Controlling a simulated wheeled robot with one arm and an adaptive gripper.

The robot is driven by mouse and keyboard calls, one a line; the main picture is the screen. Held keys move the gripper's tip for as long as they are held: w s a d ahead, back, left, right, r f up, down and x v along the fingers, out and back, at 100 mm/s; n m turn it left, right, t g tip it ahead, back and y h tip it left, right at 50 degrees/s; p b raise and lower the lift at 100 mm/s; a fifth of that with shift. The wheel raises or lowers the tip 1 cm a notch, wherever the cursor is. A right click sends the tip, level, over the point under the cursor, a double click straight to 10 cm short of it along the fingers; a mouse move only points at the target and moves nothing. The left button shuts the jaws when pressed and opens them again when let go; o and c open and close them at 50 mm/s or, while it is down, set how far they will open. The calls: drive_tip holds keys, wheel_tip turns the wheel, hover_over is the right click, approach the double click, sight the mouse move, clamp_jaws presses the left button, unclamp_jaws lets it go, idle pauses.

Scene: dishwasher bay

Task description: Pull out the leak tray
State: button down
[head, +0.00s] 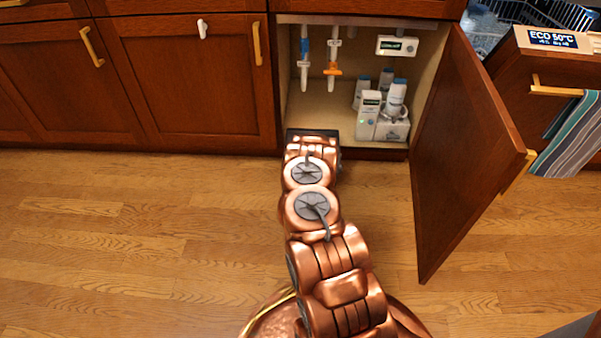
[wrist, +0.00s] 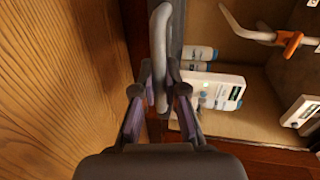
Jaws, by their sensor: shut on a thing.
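The open cabinet bay under the counter holds the leak tray, whose dark grey front edge (wrist: 177,25) shows in the wrist view. A grey bar handle (wrist: 158,35) stands out along this edge. My gripper (wrist: 161,88) is shut on the handle, with one finger on each side of it. In the head view my arm reaches to the foot of the cabinet opening and hides the fingers and the handle. The rest of the tray cannot be made out clearly.
White bottles and boxes (head: 367,115) stand inside the cabinet at the right. Valves with blue and orange levers (head: 333,70) hang above. The cabinet door (head: 464,150) is swung open at the right. The wooden floor (head: 140,240) at the left is clear.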

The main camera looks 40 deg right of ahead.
drive_tip(key=shift+s+a, duration=0.15)
drive_tip(key=shift+s, duration=0.2)
drive_tip(key=c, duration=1.5)
unclamp_jaws()
drive_tip(key=shift+w, duration=0.1)
drive_tip(key=shift+a, duration=0.1)
drive_tip(key=shift+v, duration=5.85)
drive_tip(key=shift+f, duration=0.1)
